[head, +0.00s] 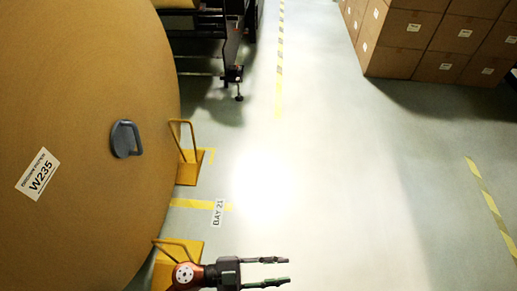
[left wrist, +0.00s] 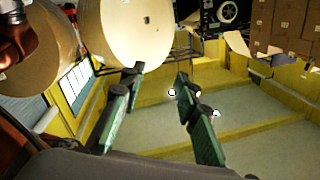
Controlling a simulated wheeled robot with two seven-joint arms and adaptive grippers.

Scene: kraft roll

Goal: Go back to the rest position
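My left gripper (head: 288,270) comes in at the bottom of the head view, its two fingers pointing right, apart and with nothing between them. In the left wrist view its green and black fingers (left wrist: 158,78) also stand wide apart and empty. It is over bare floor, to the right of a yellow chock (head: 178,262) beside the big brown paper roll (head: 90,90). The roll bears a W235 label (head: 37,174) and a dark grey handle-like piece (head: 125,139). My right gripper is in neither view.
A second yellow chock (head: 187,165) stands at the roll's edge. A black machine frame (head: 231,65) is beyond it. Stacked cartons (head: 425,40) fill the upper right. A BAY 21 floor label (head: 218,213) lies near the roll. The floor (head: 330,180) in the middle is clear.

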